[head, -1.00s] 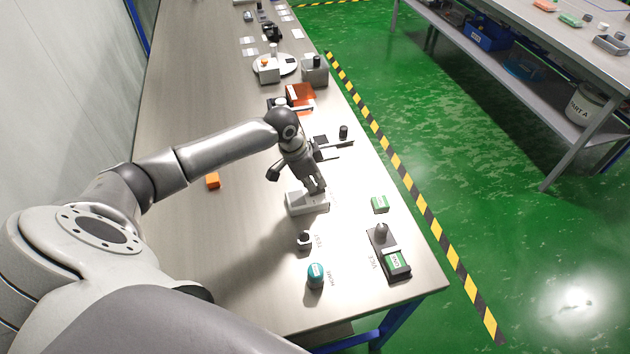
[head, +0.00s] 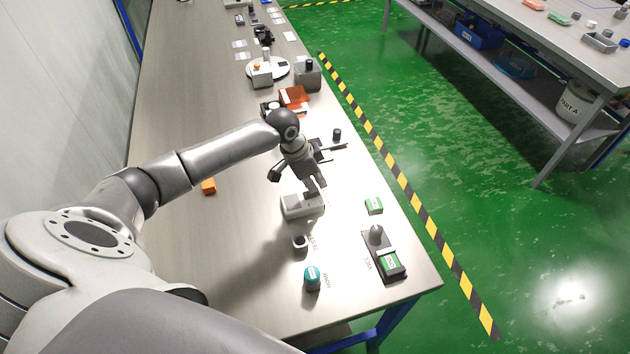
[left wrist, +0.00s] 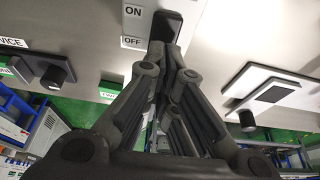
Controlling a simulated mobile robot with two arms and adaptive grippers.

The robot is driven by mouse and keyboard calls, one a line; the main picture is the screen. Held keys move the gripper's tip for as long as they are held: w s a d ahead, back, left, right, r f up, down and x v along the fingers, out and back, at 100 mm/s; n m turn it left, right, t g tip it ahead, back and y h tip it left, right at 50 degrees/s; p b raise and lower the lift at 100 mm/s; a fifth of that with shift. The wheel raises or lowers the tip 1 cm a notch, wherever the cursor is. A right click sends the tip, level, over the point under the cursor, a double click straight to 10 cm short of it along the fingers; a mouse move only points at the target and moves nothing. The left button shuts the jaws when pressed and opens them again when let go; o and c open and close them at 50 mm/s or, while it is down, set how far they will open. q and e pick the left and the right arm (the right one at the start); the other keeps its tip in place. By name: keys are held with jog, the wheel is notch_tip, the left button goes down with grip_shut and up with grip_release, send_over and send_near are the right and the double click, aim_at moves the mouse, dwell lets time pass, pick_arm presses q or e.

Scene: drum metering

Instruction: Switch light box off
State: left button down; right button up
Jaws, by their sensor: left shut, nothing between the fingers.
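A small white box (head: 294,208), which I take to be the light box, stands on the bench below my left gripper (head: 314,193). In the left wrist view a black switch (left wrist: 172,22) shows beside an ON label (left wrist: 133,10) and an OFF label (left wrist: 132,42). My left gripper (left wrist: 164,52) is shut and empty, with its fingertips at the OFF end of the switch. I cannot tell if they touch it. The fingers hide part of the switch, and its setting is not clear. My right gripper is not in view.
A dark cup (head: 299,242), a teal-capped container (head: 312,278) and a black device with a green display (head: 390,264) stand nearer the bench's end. An orange block (head: 209,186) lies left of the box. Orange parts (head: 293,98) lie farther back.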

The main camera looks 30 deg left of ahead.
pick_arm(q)
jog(key=p+v, duration=0.3)
jog(key=shift+w+d+r, duration=0.15)
jog(key=shift+d+r, duration=0.05)
jog(key=shift+r, duration=0.15)
jog(key=shift+a+r, duration=0.2)
jog(key=shift+a, duration=0.05)
jog(key=s+b+v, duration=0.1)
jog(key=b+v, duration=0.1)
jog(key=v, duration=0.7)
jog(key=shift+a, duration=0.3)
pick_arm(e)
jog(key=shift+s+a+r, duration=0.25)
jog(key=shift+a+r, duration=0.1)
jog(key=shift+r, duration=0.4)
pick_arm(q)
jog(key=shift+f, duration=0.2)
